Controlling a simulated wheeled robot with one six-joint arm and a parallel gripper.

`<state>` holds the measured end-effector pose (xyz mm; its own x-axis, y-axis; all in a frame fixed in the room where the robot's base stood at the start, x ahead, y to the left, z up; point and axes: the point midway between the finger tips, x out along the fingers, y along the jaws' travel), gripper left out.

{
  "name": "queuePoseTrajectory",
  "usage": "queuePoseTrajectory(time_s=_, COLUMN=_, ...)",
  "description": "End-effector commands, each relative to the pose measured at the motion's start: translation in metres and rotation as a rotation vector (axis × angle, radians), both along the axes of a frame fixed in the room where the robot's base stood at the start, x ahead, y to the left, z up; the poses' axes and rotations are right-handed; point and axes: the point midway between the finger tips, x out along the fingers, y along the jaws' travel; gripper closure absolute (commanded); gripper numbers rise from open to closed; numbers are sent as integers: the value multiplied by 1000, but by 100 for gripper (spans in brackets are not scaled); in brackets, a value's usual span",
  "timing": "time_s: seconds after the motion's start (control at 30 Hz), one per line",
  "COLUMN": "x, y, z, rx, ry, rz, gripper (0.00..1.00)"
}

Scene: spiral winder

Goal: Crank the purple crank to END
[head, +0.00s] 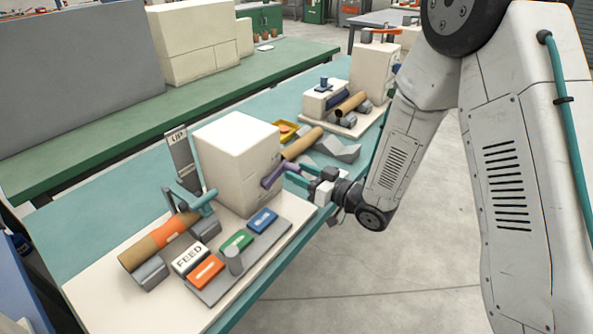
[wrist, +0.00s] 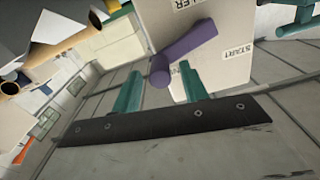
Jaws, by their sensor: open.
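The purple crank (head: 272,176) sticks out from the right side of a cream box-shaped winder (head: 235,150). In the wrist view the crank (wrist: 190,45) slants down from upper right, its rounded end between the two teal fingertips. My gripper (head: 300,176) is at the crank from the right in the head view. It is open in the wrist view (wrist: 158,82), with a finger on each side of the crank's end. I cannot tell whether either finger touches it. A START label (wrist: 238,65) shows on the winder face. I see no END label.
An orange-banded tube (head: 160,242) lies at the winder's front. A FEED block (head: 190,259), an orange block (head: 206,272), a green block (head: 237,241) and a blue block (head: 262,220) sit on the cream base. A second machine (head: 374,72) stands farther back. Open floor lies right of the table.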

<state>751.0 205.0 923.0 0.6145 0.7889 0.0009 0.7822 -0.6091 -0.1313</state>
Motion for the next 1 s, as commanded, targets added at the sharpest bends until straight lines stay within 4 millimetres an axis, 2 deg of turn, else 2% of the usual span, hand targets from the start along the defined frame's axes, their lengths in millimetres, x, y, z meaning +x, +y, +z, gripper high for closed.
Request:
queuePoseTrajectory(time_s=0.2, x=11, y=15, z=0, rx=-1, ry=1, rz=0, gripper=56)
queuePoseTrajectory(time_s=0.47, x=12, y=16, z=0, rx=-1, ry=1, rz=-1, gripper=56)
queuePoseTrajectory(time_s=0.63, x=12, y=16, z=0, rx=-1, ry=1, rz=-1, gripper=100)
queuePoseTrajectory(time_s=1.0, x=13, y=18, z=7, rx=-66, ry=-83, rz=1, gripper=100)
